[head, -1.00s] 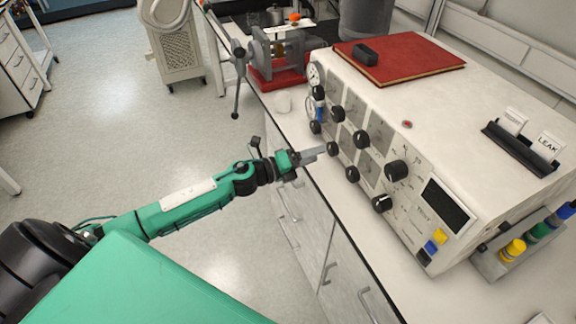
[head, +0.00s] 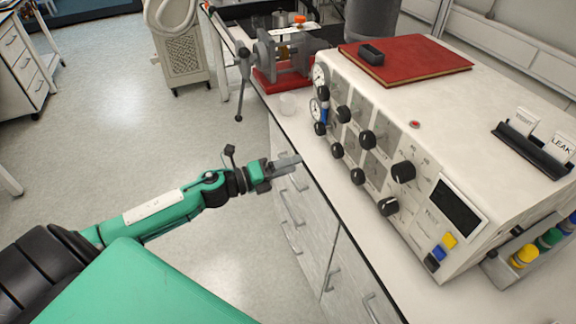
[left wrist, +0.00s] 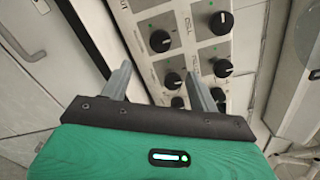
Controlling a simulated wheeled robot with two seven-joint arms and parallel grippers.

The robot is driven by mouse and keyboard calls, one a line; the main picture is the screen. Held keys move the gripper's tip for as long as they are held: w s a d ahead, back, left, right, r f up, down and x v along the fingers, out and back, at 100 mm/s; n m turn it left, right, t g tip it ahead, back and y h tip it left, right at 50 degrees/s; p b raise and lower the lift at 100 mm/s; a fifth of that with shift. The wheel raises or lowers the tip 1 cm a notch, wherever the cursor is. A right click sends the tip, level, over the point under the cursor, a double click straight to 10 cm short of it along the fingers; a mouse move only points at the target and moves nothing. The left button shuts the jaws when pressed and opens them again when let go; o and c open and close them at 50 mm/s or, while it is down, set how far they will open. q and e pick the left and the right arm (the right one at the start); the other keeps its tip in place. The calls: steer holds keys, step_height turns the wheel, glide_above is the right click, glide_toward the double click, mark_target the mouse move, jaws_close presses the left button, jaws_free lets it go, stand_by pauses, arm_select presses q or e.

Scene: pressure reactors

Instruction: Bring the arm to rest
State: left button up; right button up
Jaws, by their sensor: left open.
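My left arm is green and black and reaches in from the left in the head view. Its gripper (head: 285,163) is held in front of the bench edge, over the drawer fronts, apart from the control panel. In the left wrist view the two grey fingers (left wrist: 160,85) are spread with nothing between them. The panel (head: 385,165) with its black knobs and small display lies beyond the fingertips; its knobs also show in the left wrist view (left wrist: 221,22). My right gripper is not in view.
A red book (head: 405,60) lies on top of the white console. A vise (head: 285,55) on a red base stands at the bench's far end. Drawers (head: 300,205) line the bench front.

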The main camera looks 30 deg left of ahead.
arm_select(q)
steer(key=shift+f, duration=0.1)
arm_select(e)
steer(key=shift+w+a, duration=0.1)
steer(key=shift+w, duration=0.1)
